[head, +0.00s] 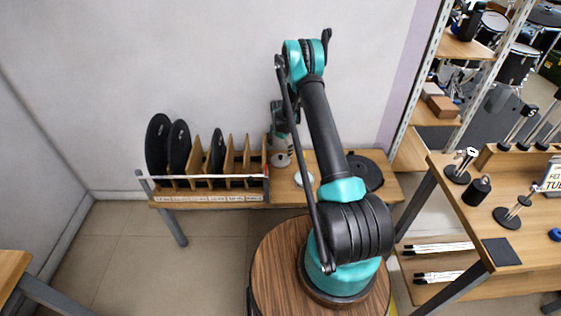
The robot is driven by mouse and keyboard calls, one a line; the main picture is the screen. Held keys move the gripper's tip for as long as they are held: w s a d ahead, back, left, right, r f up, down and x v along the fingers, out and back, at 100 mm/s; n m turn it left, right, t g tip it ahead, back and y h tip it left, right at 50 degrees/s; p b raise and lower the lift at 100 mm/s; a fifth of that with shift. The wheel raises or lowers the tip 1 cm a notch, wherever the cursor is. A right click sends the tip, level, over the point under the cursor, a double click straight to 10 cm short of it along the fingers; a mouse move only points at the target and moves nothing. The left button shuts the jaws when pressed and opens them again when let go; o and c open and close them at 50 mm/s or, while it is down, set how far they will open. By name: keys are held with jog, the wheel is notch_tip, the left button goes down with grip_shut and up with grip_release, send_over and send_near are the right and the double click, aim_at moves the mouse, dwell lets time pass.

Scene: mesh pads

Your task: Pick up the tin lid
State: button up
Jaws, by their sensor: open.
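A small, pale round disc (304,179) lies flat on the low wooden bench; it looks like the tin lid, though it is small and partly covered by my arm. My gripper (281,160) is at the far end of my arm, low over the bench, just left of and behind the disc. It is open and appears apart from the disc. Its fingertips are too small to make out clearly.
A wooden rack (225,172) with several black discs stands on the bench's left, behind a pale front rail (205,177). A large black disc (366,173) lies on its right. A second table (520,170) at right holds stands and weights. Shelving (448,80) rises behind.

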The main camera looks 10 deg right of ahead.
aim_at(280, 156)
jog(key=shift+d+f, duration=0.15)
jog(key=shift+f, duration=2.2)
jog(key=shift+c, duration=0.6)
jog(key=c, duration=1.3)
